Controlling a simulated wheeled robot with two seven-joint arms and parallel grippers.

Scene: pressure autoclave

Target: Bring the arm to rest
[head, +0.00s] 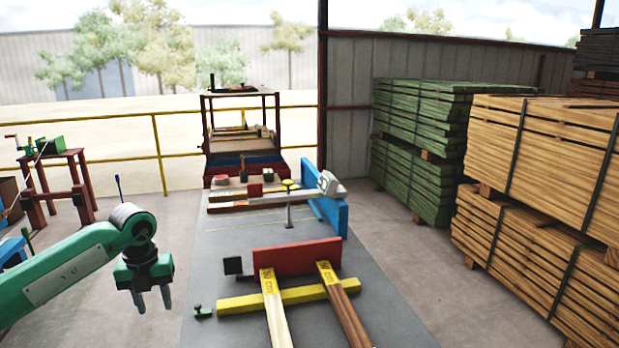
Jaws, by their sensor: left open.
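My left arm comes in from the left, green with dark joints, bent at the elbow. Its gripper (153,300) points down with its two fingers apart and nothing between them. It hangs just left of the grey table (225,265), clear of the things on it. My right gripper is not in this view.
On the table are a red block (297,257), a yellow bar (236,303), two wooden boards (343,307) and a blue panel (335,212). Green (415,180) and tan (545,135) lumber stacks stand right. A red stand (60,185) is at left. Floor right of the table is clear.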

